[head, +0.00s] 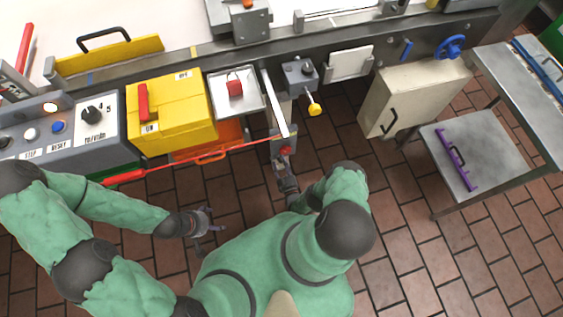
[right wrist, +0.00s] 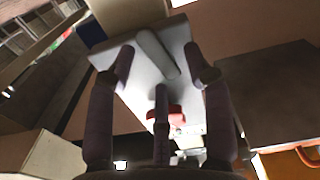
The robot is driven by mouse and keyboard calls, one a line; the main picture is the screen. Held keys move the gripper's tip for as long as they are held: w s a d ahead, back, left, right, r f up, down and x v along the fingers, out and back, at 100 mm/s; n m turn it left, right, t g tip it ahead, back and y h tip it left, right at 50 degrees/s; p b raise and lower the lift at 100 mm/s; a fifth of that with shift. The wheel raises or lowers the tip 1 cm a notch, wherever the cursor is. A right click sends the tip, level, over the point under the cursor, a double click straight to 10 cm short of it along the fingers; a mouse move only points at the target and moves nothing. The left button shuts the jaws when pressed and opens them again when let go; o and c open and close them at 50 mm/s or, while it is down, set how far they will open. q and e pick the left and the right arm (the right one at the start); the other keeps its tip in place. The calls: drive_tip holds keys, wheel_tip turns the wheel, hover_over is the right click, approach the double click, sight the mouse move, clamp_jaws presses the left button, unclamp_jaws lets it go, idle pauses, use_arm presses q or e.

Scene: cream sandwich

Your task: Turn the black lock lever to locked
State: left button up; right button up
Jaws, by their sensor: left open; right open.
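A red piece (right wrist: 164,118) shows below the bar. I cannot make out a clearly black lock lever; the bar looks grey here. My left gripper (head: 204,222) is open and empty above the floor.
A red rod (head: 200,158) crosses in front of the yellow box (head: 172,112). A grey unit with a yellow-tipped lever (head: 314,106) hangs right of the small box. A cream cabinet (head: 412,98) and metal table (head: 478,160) stand right.

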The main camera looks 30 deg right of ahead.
clamp_jaws()
drive_tip(key=n, duration=0.3)
drive_tip(key=shift+d+r+n, duration=0.15)
drive_tip(key=shift+n, duration=0.25)
drive_tip(key=n, duration=0.3)
drive_tip(key=shift+r+n, duration=0.2)
drive_tip(key=shift+n, duration=0.1)
drive_tip(key=n, duration=0.4)
drive_tip(key=shift+r, duration=0.2)
drive_tip(key=shift+r+n, duration=0.15)
drive_tip(key=shift+n, duration=1.75)
